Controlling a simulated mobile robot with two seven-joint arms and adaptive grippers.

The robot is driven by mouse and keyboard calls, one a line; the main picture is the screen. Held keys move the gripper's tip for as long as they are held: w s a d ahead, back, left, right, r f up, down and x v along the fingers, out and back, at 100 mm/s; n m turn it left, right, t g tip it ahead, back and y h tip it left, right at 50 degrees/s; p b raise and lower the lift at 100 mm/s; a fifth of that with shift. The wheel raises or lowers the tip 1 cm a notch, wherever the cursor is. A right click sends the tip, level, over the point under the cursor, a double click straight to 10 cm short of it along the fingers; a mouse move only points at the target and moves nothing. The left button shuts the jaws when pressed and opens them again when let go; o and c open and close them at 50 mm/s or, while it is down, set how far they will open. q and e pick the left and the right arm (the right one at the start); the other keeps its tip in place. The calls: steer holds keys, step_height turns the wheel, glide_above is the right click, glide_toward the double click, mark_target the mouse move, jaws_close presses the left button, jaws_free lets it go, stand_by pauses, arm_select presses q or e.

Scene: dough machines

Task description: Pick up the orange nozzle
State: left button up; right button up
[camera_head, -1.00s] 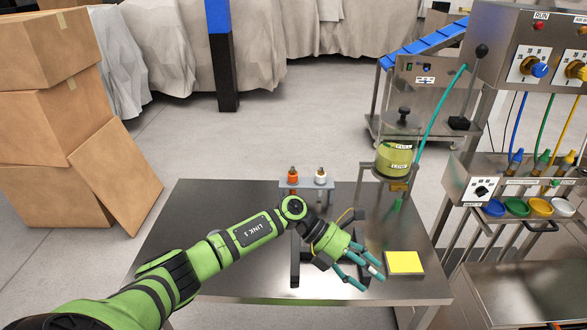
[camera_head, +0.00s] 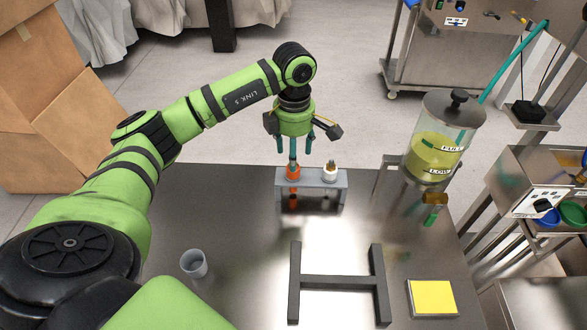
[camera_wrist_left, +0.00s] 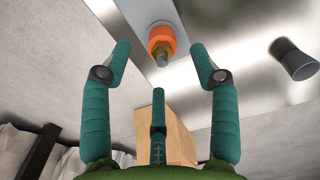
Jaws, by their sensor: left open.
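The orange nozzle (camera_head: 293,172) stands upright in a small grey holder (camera_head: 338,186) at the back of the steel table. It also shows in the left wrist view (camera_wrist_left: 162,42), its metal tip pointing toward the camera. My left gripper (camera_head: 294,150) hangs over the holder with its fingers pointing down. In the left wrist view its teal fingers (camera_wrist_left: 160,70) are spread apart, with the orange nozzle beyond and between the two upper fingertips. Nothing is held. A white nozzle (camera_head: 330,172) stands beside the orange one in the same holder. My right gripper does not show.
A grey cup (camera_head: 194,263) stands at the table's left. A dark H-shaped frame (camera_head: 338,283) and a yellow pad (camera_head: 433,297) lie in front and to the right. A clear tank (camera_head: 442,140) of yellow-green liquid stands right of the holder.

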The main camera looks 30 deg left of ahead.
mark_target(293, 176)
arm_select(q)
step_height(293, 176, down, 4)
steer(key=shift+s+d+r+p, duration=0.1)
steer(key=shift+s+d+p, duration=0.05)
steer(key=shift+p, duration=0.25)
steer(key=shift+f, duration=0.45)
jaws_close()
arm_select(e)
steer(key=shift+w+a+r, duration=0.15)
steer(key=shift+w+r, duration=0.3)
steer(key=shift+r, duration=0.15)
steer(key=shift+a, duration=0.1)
